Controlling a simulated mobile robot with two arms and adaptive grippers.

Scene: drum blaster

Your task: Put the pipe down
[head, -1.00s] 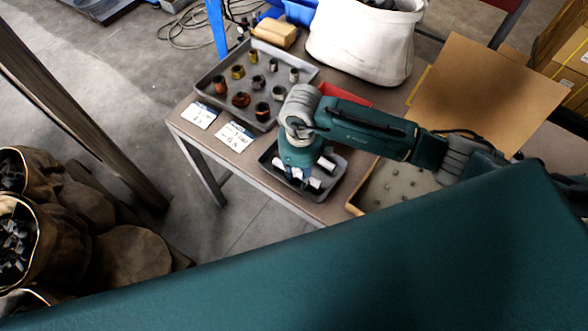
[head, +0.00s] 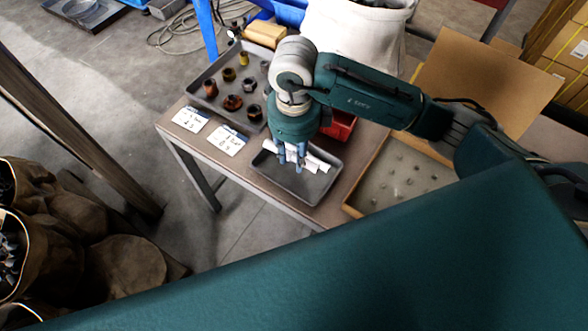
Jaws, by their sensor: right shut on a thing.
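My right gripper (head: 291,166) points down over a small dark grey tray (head: 318,186) near the table's front edge. It is shut on a white pipe (head: 317,161), which sticks out on both sides of the fingers. The pipe lies roughly level across the far part of the tray. I cannot tell whether it touches the tray floor or hangs just above it. The middle of the pipe is hidden by the fingers. The near part of the tray is bare. My left gripper is not in view.
A larger grey tray (head: 217,116) with several metal fittings stands to the left, with two white cards (head: 190,119) in front. A red bin (head: 341,127) stands behind my gripper. A wooden-edged box (head: 397,181) is on the right, and a white bucket (head: 352,38) behind.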

